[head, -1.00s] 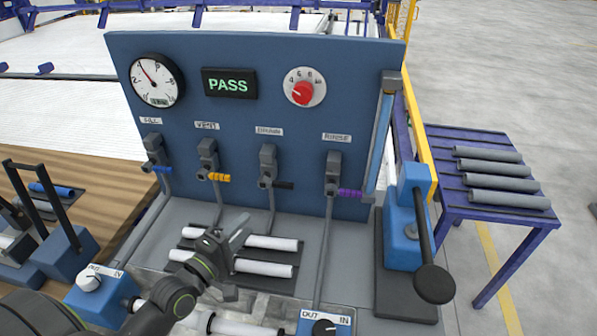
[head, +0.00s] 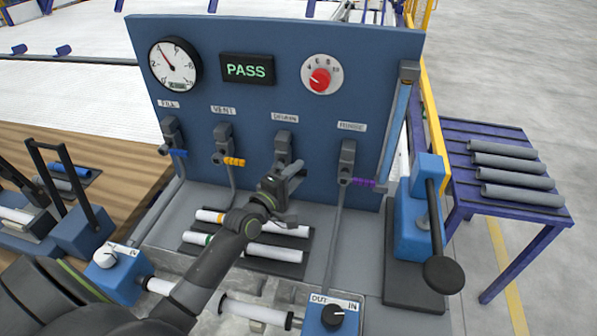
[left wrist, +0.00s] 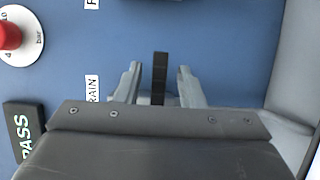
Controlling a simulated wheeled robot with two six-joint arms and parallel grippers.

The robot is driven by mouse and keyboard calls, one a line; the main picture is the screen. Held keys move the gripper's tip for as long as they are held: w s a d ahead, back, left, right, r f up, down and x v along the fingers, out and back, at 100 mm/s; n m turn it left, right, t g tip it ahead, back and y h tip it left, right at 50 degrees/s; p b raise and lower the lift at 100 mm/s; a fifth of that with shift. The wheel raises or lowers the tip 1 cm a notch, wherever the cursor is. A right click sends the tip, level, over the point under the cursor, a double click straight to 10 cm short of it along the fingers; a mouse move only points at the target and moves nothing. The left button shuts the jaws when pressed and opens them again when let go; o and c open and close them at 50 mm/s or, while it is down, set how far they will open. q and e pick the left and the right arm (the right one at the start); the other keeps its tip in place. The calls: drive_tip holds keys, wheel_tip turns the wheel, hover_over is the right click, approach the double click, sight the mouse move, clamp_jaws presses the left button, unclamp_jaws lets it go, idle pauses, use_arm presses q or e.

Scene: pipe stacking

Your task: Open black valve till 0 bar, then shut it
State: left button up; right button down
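The drain valve (head: 284,142) is on the blue panel (head: 398,45), third from the left, under its label. Its black handle is hidden by my left gripper (head: 284,184) in the head view. In the left wrist view the black handle (left wrist: 160,76) stands between the two grey fingers of my left gripper (left wrist: 158,84), with a gap on each side. The fingers are open. The round pressure gauge (head: 175,66) has its needle pointing to the upper left; its small digits are too small to read. My right gripper is not in view.
The yellow vent handle (head: 233,162) is left of my gripper and the purple rinse handle (head: 362,183) is right. White pipes (head: 275,253) lie on a dark rack below. A green PASS display (head: 247,69) and red knob (head: 319,80) are above. A blue press (head: 425,215) stands at right.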

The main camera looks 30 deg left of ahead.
use_arm(q)
drive_tip(key=shift+w+d, duration=0.15)
drive_tip(key=shift+w, duration=0.6)
clamp_jaws()
